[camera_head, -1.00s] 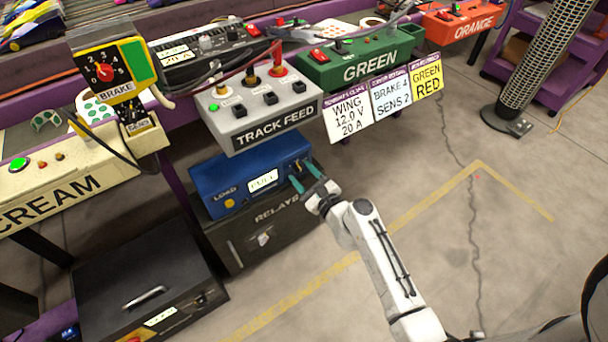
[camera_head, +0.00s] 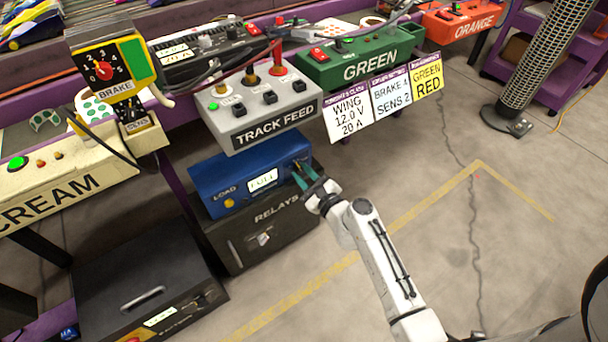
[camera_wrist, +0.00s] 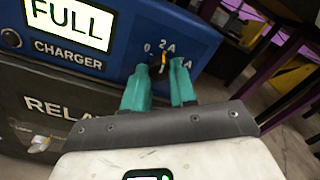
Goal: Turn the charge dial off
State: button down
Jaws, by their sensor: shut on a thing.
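The blue charger (camera_head: 222,180) sits low under the bench in the head view, with a lit display reading FULL. In the wrist view, the charger front (camera_wrist: 125,50) carries the charge dial (camera_wrist: 163,63), with 0 on its left, 2 A above and another A mark, partly hidden, on the right. The dial's yellow pointer shows between my fingers, roughly towards 2 A. My gripper (camera_head: 304,175) has its teal fingers at the charger's right end. In the wrist view my gripper (camera_wrist: 160,72) is shut on the dial, one finger on each side, hiding much of it.
A dark RELAYS box (camera_head: 262,236) is directly under the charger. The grey TRACK FEED box (camera_head: 262,112) is above it, with hanging cards (camera_head: 348,118) to its right. A black case (camera_head: 140,285) stands at lower left. The floor right of my arm is clear.

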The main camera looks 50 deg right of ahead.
jog(key=n+b, duration=0.3)
jog(key=n, duration=0.2)
jog(key=shift+f+n, duration=0.15)
jog(key=shift+n, duration=0.15)
jog(key=n+b, duration=0.2)
jog(key=n, duration=0.3)
jog(key=shift+n, duration=0.3)
dwell(0.3)
jog(key=c, duration=0.9)
grip_release()
jog(key=shift+r, duration=0.2)
jog(key=b+v, duration=0.1)
jog(key=v, duration=0.9)
jog(key=shift+s+a, duration=0.1)
jog(key=shift+s, duration=0.3)
